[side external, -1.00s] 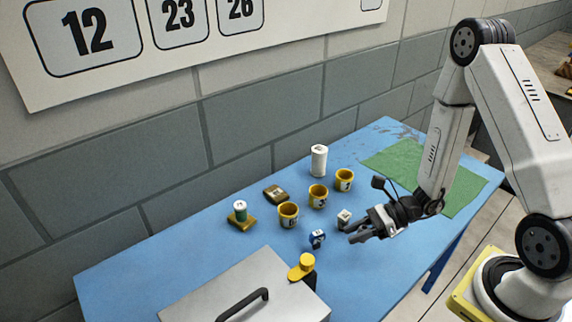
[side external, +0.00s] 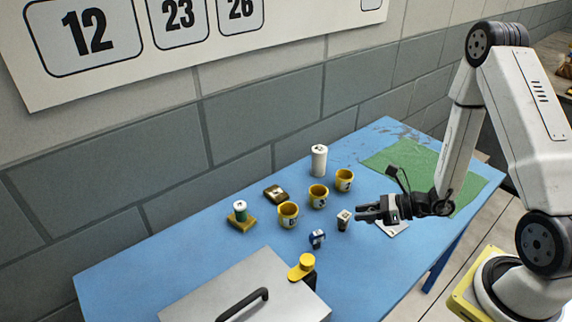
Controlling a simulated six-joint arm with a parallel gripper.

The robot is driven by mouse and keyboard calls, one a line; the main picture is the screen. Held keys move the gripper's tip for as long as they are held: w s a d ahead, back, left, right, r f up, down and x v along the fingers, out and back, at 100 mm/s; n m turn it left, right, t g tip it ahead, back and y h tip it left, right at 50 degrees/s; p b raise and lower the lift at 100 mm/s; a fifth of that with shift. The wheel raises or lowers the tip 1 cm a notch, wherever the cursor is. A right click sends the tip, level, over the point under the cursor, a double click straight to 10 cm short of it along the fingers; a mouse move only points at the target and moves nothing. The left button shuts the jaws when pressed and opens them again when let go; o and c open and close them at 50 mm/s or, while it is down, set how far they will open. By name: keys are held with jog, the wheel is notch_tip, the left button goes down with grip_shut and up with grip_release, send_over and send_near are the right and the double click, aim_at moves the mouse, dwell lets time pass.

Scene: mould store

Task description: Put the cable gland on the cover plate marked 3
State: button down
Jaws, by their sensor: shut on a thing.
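My gripper (side external: 361,213) points left, low over the right half of the blue table, with its fingers close together and shut. A small white-and-dark piece (side external: 343,220) shows right at the fingertips; it looks like the cable gland, though the contact is too small to make out. A pale flat plate (side external: 394,229) lies partly hidden below my gripper. Yellow plate-like pieces lie further left, one (side external: 243,224) under a green-and-white spool (side external: 240,210) and one (side external: 276,194) with a dark top. I cannot read a 3 on any plate.
Three yellow cups with marks, the front one (side external: 288,214), stand in a slanting row. A white cylinder (side external: 319,160) stands behind them. A blue-and-white piece (side external: 317,238), a yellow-topped black post (side external: 303,264) and a metal lid with a handle (side external: 225,292) are in front. A green mat (side external: 405,158) lies back right.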

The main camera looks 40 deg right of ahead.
aim_at(391, 231)
jog(key=d+m+t+h, duration=0.3)
jog(key=d+m+h, duration=0.3)
jog(key=d, duration=0.7)
jog(key=shift+f+m+h, duration=0.3)
jog(key=shift+f+h, duration=0.1)
jog(key=shift+h, duration=0.5)
jog(key=shift+a+f, duration=0.1)
jog(key=shift+f, duration=2.1)
jog(key=shift+f, duration=1.75)
jog(key=shift+f, duration=0.1)
